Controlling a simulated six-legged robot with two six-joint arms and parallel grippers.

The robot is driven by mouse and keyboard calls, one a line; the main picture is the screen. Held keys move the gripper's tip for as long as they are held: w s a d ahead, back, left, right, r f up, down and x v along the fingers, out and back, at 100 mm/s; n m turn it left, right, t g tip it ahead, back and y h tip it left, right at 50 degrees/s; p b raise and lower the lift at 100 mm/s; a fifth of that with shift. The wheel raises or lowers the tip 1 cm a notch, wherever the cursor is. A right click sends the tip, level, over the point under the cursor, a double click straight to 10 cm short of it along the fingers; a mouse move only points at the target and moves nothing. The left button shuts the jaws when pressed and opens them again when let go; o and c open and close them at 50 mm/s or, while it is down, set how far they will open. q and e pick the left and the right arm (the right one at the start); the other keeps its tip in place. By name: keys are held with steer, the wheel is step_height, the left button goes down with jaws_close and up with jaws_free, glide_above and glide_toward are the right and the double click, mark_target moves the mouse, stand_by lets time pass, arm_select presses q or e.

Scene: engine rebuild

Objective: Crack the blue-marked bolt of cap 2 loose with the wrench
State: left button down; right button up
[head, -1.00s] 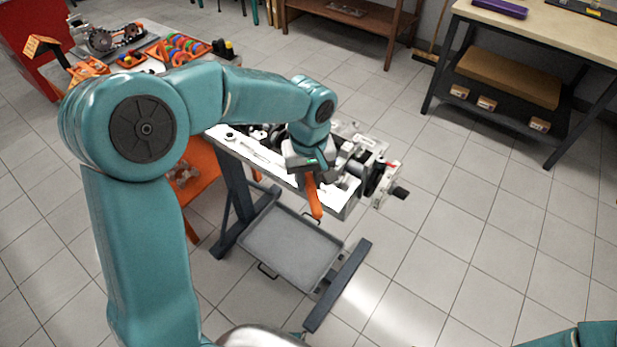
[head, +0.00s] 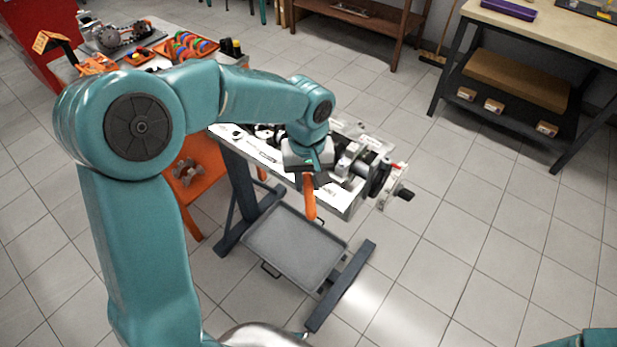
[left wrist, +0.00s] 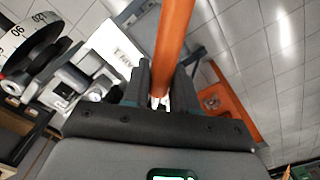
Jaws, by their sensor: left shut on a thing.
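My left gripper (head: 309,176) is shut on the orange-handled wrench (head: 310,200) at the front side of the engine stand. The handle hangs down past the stand's front edge. In the left wrist view the orange handle (left wrist: 175,40) runs up between the dark fingers of my left gripper (left wrist: 160,88). The wrench's working end is hidden. The engine parts (head: 350,160) lie on the bench top just right of and behind the gripper. I cannot make out cap 2 or the blue-marked bolt. My right gripper is out of view.
A grey tray (head: 295,247) sits low on the stand's frame below the gripper. A dial with numbers (left wrist: 30,45) stands left in the wrist view. A black crank handle (head: 404,194) sticks out at the stand's right end. The floor to the right is clear.

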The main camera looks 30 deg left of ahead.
arm_select(q)
steer(key=shift+r+p, duration=0.4)
steer(key=shift+r, duration=0.4)
stand_by(2.3)
steer(key=shift+r+p, duration=0.45)
steer(key=shift+r, duration=0.15)
stand_by(0.8)
steer(key=shift+r+p, duration=1.05)
steer(key=shift+r, duration=0.35)
